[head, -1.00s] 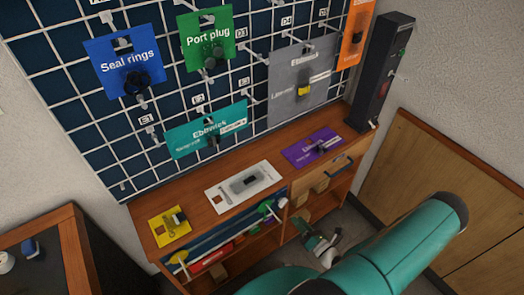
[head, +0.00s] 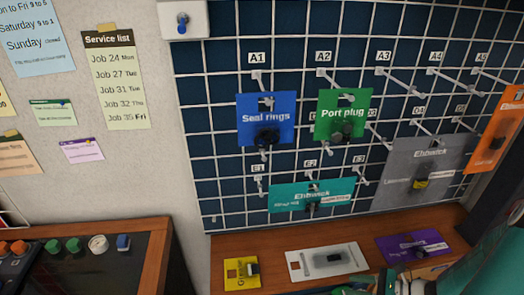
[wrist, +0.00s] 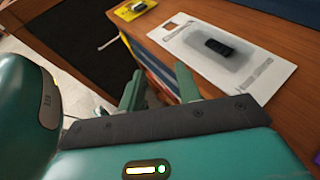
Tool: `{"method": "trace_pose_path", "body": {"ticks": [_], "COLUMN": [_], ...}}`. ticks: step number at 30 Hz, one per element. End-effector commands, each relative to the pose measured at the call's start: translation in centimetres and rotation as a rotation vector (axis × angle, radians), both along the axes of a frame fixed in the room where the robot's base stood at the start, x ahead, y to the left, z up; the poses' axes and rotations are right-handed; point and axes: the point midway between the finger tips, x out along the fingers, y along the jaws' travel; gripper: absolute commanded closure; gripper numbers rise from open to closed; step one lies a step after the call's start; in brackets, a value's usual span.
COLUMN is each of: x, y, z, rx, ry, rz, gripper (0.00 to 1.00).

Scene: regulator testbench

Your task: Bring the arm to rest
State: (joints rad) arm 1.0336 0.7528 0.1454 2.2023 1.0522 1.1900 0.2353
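My arm (head: 492,262) is teal and shows only at the lower right edge of the head view. In the wrist view, my gripper (wrist: 158,86) has its two green fingers apart, with nothing held between them. It is in front of the wooden bench's front edge, near a white card (wrist: 225,55) with a black part on it. That white card (head: 328,262) also lies on the bench top in the head view.
The wooden bench (head: 300,238) also bears a yellow card (head: 241,273) and a purple card (head: 413,247). Above it, a wire grid holds blue (head: 265,105), green (head: 343,108), teal (head: 290,198), grey and orange cards. A desk (head: 110,262) with coloured knobs stands at left.

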Motion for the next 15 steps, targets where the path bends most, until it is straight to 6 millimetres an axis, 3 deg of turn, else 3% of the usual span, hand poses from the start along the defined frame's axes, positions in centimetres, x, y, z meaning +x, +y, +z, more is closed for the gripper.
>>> {"method": "trace_pose_path", "body": {"ticks": [3, 15], "x": [0.2, -1.1], "y": [2.0, 7.6], "z": [3.2, 12.2], "rx": [-0.154, -0.643], "ry": [-0.051, -0.267], "rz": [0.182, 0.732], "gripper": [0.66, 0.66]}}
